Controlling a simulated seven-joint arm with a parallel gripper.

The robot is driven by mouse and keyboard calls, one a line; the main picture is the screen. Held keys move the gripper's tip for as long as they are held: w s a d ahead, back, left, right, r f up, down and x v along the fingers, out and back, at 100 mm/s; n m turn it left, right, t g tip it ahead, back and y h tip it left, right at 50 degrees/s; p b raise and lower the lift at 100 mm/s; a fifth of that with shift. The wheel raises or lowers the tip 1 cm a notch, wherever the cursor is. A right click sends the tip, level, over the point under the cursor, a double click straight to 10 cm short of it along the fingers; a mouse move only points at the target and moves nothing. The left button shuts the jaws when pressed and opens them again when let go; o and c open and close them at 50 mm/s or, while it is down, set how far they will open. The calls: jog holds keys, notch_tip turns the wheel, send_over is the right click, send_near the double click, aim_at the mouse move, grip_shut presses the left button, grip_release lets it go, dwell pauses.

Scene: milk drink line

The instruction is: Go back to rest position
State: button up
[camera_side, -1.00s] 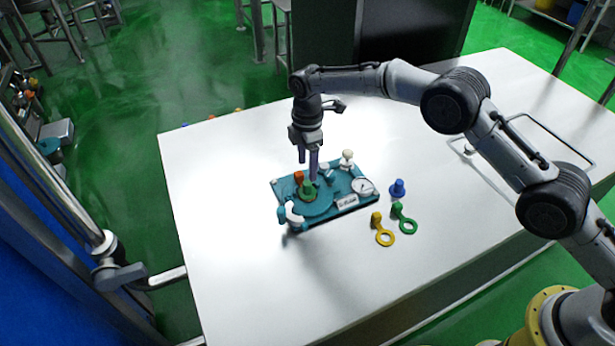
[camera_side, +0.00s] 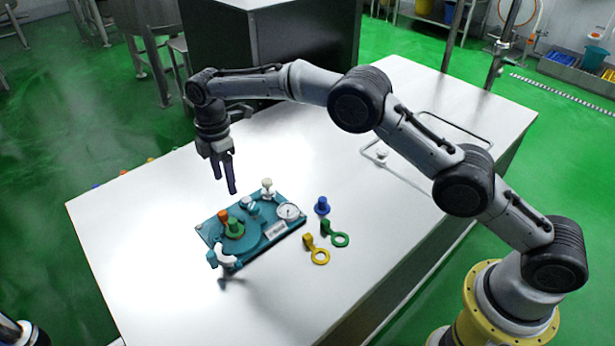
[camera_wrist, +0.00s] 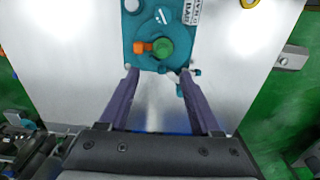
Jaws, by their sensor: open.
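My gripper (camera_side: 226,186) hangs in the air above the back left of a teal device and points down. Its two dark purple fingers are apart with nothing between them; the wrist view also shows my gripper (camera_wrist: 158,76) open. The teal device (camera_side: 250,246) lies on the white table (camera_side: 150,240). It carries a green knob (camera_side: 235,228), an orange knob (camera_side: 223,215), a white knob (camera_side: 267,185) and a round gauge (camera_side: 289,212). In the wrist view the green knob (camera_wrist: 163,47) and orange knob (camera_wrist: 143,47) lie just beyond the fingertips.
A blue piece (camera_side: 322,206), a green ring tag (camera_side: 339,239) and a yellow ring tag (camera_side: 319,256) lie right of the device. A metal bar handle (camera_side: 440,118) stands at the table's right. The table's left part is clear.

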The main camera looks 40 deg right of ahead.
jog(key=s+d+r+m+t, duration=0.1)
jog(key=s+d+r, duration=0.15)
jog(key=r, duration=0.55)
jog(key=s+d+r+t, duration=0.1)
jog(key=d+r, duration=0.3)
jog(key=r, duration=0.4)
jog(key=s+d+r+m+t, duration=0.15)
jog(key=d+r, duration=0.25)
jog(key=r, duration=0.4)
jog(key=s+d+r+m, duration=0.2)
jog(key=s+d+r, duration=0.35)
jog(key=s, duration=0.25)
jog(key=s+d+m+t, duration=0.1)
jog(key=s+d+m, duration=0.1)
jog(key=s, duration=0.6)
jog(key=s+d+m+t, duration=0.1)
jog(key=s+d+m, duration=0.2)
jog(key=s, duration=0.5)
jog(key=s+d+f+m, duration=0.1)
jog(key=s+f+m, duration=0.7)
jog(key=s+f, duration=0.4)
jog(key=shift+s+d+f, duration=0.15)
jog(key=shift+s+f, duration=0.05)
jog(key=shift+s, duration=0.2)
